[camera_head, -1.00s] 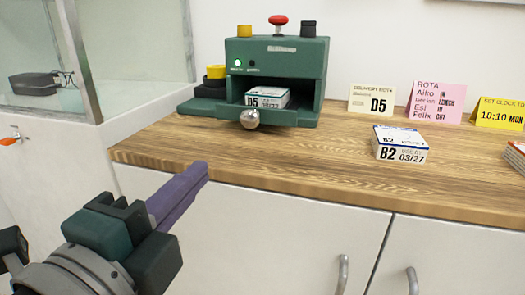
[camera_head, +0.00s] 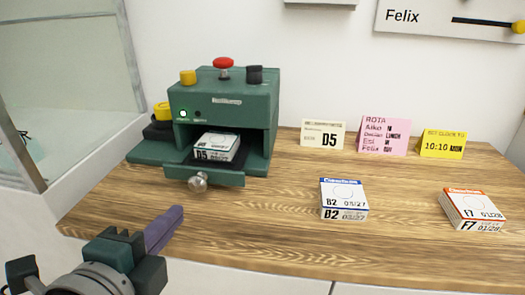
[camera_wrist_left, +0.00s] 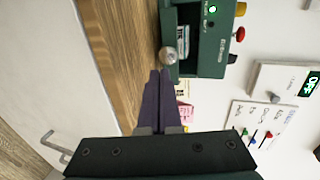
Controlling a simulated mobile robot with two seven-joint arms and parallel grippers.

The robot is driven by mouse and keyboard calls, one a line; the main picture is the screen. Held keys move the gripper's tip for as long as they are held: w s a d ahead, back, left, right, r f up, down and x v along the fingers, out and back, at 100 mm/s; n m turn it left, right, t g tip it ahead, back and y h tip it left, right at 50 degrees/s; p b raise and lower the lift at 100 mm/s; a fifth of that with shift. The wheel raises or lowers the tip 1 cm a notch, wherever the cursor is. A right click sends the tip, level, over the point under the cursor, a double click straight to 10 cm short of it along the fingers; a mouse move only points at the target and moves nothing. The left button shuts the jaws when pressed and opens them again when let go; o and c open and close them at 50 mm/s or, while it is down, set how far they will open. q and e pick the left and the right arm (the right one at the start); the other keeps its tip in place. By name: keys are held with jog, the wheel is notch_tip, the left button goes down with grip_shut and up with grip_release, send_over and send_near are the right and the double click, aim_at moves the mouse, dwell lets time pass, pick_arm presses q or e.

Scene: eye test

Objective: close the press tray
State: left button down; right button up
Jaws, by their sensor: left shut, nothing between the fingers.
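The green press (camera_head: 222,100) stands on the wooden counter at the left of the head view. Its tray (camera_head: 228,178) sticks out at the front with a round metal knob (camera_head: 198,183). A white box marked D5 (camera_head: 216,147) sits in the tray, partly inside the press opening. My left gripper (camera_head: 178,211) is shut and empty, its purple fingers just in front of the knob in the head view. In the left wrist view the fingertips (camera_wrist_left: 160,74) lie close to the knob (camera_wrist_left: 168,56); I cannot tell whether they touch. My right gripper is not in view.
Small cards reading D5 (camera_head: 322,133), ROTA (camera_head: 384,134) and 10:10 (camera_head: 443,143) stand behind. A glass-sided case (camera_head: 65,75) is at the left.

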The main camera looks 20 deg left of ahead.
aim_at(197, 188)
pick_arm(q)
jog(key=x, duration=0.2)
jog(key=r+x, duration=0.1)
jog(key=x, duration=0.2)
jog(key=shift+w+a+p, duration=0.1)
jog(key=shift+w+p, duration=0.2)
jog(key=shift+w, duration=0.2)
